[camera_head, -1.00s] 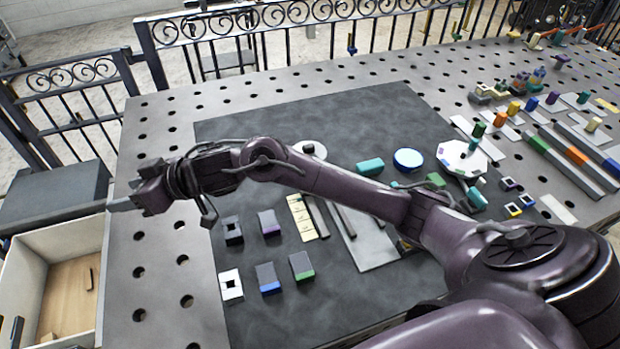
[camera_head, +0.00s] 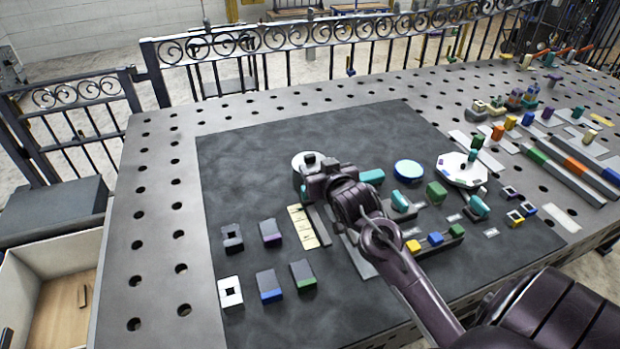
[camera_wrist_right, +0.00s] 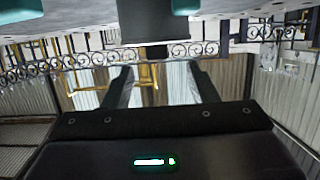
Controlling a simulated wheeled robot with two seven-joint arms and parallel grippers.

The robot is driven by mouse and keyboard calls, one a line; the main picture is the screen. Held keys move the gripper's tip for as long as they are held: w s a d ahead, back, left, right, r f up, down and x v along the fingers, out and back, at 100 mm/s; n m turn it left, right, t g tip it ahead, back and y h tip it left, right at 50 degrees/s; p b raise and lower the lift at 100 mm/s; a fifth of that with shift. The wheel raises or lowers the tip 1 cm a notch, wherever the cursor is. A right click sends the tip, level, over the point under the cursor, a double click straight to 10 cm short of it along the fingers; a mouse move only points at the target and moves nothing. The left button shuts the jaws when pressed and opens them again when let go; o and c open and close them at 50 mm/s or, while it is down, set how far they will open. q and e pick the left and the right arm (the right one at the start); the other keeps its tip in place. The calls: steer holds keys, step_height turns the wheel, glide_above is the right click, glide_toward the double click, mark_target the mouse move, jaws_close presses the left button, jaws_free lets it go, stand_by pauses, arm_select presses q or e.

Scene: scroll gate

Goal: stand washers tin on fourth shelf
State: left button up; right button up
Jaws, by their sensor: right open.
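I cannot tell which object is the washers tin; no label is readable, and no shelf unit is clear in view. A white round piece with a dark square top (camera_head: 308,160) is on the dark mat (camera_head: 250,180), just behind my right gripper (camera_head: 306,192). The gripper is low over the mat's middle and partly hides this piece. In the right wrist view my gripper's two fingers (camera_wrist_right: 162,88) are wide apart. A dark block (camera_wrist_right: 155,22) shows above the fingers, with nothing clearly held. My left gripper is out of view.
Small blocks, including a blue-edged one (camera_head: 269,285), stand at the mat's front left. A blue disc (camera_head: 409,170) and a white octagonal plate (camera_head: 460,169) lie to the right. A scroll fence (camera_head: 300,65) runs behind the table. An open box (camera_head: 50,253) stands at left.

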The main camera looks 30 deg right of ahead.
mark_target(311, 158)
steer(key=x, duration=0.2)
steer(key=p+x, duration=0.1)
steer(key=x, duration=0.1)
steer(key=shift+w+d+r, duration=0.15)
steer(key=shift+d+r, duration=0.05)
steer(key=shift+d, duration=0.1)
steer(key=shift+w+f, duration=0.2)
steer(key=shift+w, duration=0.15)
steer(key=shift+s, duration=0.1)
steer(key=shift+c, duration=0.2)
steer(key=shift+c, duration=1.2)
jaws_close()
